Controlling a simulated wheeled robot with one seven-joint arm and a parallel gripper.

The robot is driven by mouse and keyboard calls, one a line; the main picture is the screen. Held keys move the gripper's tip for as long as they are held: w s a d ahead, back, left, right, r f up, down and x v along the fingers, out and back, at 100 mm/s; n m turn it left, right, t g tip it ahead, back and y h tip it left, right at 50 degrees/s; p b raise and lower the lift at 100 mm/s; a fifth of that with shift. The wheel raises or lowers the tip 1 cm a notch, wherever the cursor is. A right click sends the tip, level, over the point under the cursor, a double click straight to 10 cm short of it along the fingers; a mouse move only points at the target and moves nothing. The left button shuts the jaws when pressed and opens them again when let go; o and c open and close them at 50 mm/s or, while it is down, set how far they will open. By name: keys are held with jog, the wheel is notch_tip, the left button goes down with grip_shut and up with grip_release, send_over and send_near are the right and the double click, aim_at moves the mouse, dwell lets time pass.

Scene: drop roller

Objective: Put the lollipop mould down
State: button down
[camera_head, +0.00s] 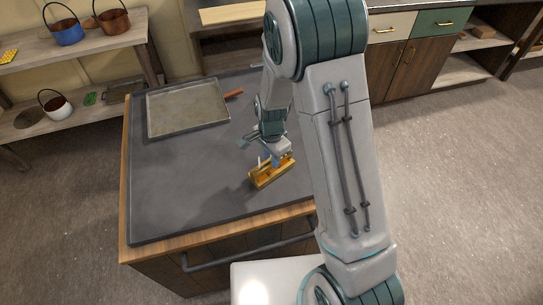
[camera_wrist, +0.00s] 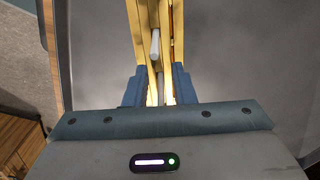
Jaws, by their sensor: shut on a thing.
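The lollipop mould is a yellow, long, narrow piece (camera_head: 271,173) near the right front part of the dark counter top. White stick-like parts show along its middle in the wrist view, where the mould (camera_wrist: 138,30) runs up out of the frame. My gripper (camera_head: 275,160) is above it, with its blue fingers (camera_wrist: 157,88) shut on the mould from both sides. The mould is at or just above the counter top; I cannot tell whether it touches. Its far end is cut off in the wrist view.
A metal tray (camera_head: 188,108) lies at the back left of the dark counter top (camera_head: 180,190), with a reddish-brown handle (camera_head: 234,93) beside it. The counter's left and front middle are clear. A rail (camera_head: 250,247) runs along its front. Shelves with pots (camera_head: 66,31) stand behind left.

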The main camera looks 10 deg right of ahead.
jog(key=shift+f, duration=0.15)
jog(key=c, duration=1.2)
grip_release()
notch_tip(320, 180, up, 12)
jog(key=shift+r, duration=0.1)
jog(key=s+d+r+n+t, duration=0.1)
jog(key=s+d+r+n, duration=0.3)
jog(key=s, duration=0.5)
jog(key=s+d+r+n+t, duration=0.2)
jog(key=s+d+r+n, duration=0.3)
jog(key=s+r+n, duration=0.2)
jog(key=shift+s+d, duration=0.3)
jog(key=shift+s, duration=0.8)
